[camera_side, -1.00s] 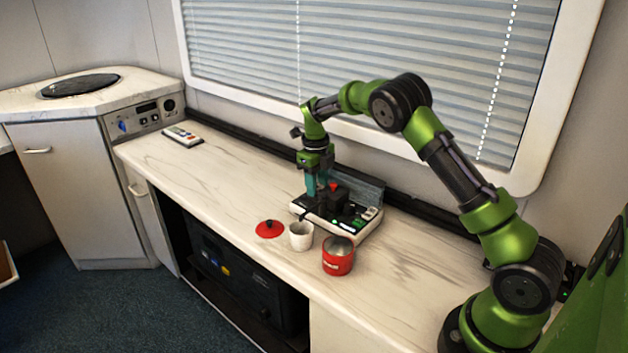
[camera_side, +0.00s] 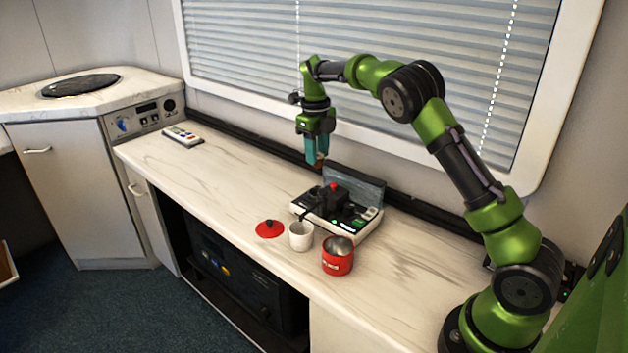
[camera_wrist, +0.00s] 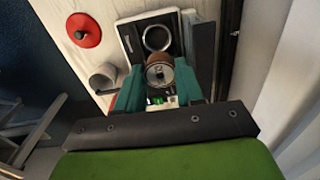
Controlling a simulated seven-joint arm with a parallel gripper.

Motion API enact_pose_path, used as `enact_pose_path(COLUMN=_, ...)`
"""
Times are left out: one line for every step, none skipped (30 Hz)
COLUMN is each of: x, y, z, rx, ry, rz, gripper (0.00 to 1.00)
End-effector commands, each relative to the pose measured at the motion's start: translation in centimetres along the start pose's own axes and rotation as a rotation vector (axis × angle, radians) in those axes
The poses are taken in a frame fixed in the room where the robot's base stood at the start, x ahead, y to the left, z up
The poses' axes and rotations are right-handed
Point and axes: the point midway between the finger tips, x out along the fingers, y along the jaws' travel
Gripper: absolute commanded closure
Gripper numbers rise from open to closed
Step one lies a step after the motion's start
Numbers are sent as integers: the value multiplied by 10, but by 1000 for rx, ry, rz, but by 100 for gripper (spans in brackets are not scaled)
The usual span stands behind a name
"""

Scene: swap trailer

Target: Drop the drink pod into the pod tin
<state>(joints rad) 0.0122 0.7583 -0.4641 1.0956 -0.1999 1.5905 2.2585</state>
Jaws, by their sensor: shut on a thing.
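My gripper (camera_side: 316,150) is raised above the black and white machine (camera_side: 312,207). It is shut on the drink pod (camera_wrist: 159,74), a small brown pod with a pale printed lid, seen between the teal fingers in the wrist view. In the side view only a bit of brown shows at the fingertips. The pod tin (camera_side: 337,257) is a red open can standing upright at the counter's front edge, to the right of the white cup. Its red lid (camera_side: 270,229) with a knob lies on the counter, left of the cup.
A white cup (camera_side: 300,237) stands between the lid and the tin, in front of the machine. A remote-like device (camera_side: 182,137) lies at the far left. The counter (camera_side: 220,180) between is clear. A window with blinds (camera_side: 400,60) rises behind.

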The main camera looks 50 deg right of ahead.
Motion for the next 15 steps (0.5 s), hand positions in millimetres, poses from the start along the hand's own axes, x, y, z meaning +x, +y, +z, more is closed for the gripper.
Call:
enact_pose_path(x=-3, y=0, z=0, rx=-1, ry=-1, rz=-1, gripper=91)
enact_pose_path(x=-4, y=0, z=0, rx=-1, ry=0, rz=0, gripper=91)
enact_pose_path(x=-5, y=0, z=0, rx=-1, ry=0, rz=0, gripper=91)
enact_pose_path(x=-5, y=0, z=0, rx=-1, ry=0, rz=0, gripper=91)
enact_pose_path(x=-5, y=0, z=0, rx=-1, ry=1, rz=0, gripper=91)
enact_pose_path(x=-5, y=0, z=0, rx=-1, ry=1, rz=0, gripper=91)
enact_pose_path(x=-5, y=0, z=0, rx=-1, ry=1, rz=0, gripper=91)
enact_pose_path(x=-5, y=0, z=0, rx=-1, ry=0, rz=0, gripper=91)
enact_pose_path(x=-5, y=0, z=0, rx=-1, ry=0, rz=0, gripper=91)
enact_pose_path(x=-5, y=0, z=0, rx=-1, ry=0, rz=0, gripper=91)
enact_pose_path(x=-5, y=1, z=0, rx=-2, ry=0, rz=0, gripper=91)
enact_pose_path(x=-7, y=1, z=0, rx=-3, ry=-1, rz=0, gripper=91)
enact_pose_path(x=-9, y=2, z=1, rx=-5, ry=-2, rz=-1, gripper=91)
enact_pose_path(x=-12, y=3, z=2, rx=-8, ry=-3, rz=-2, gripper=91)
enact_pose_path(x=-18, y=6, z=2, rx=-12, ry=-4, rz=-1, gripper=91)
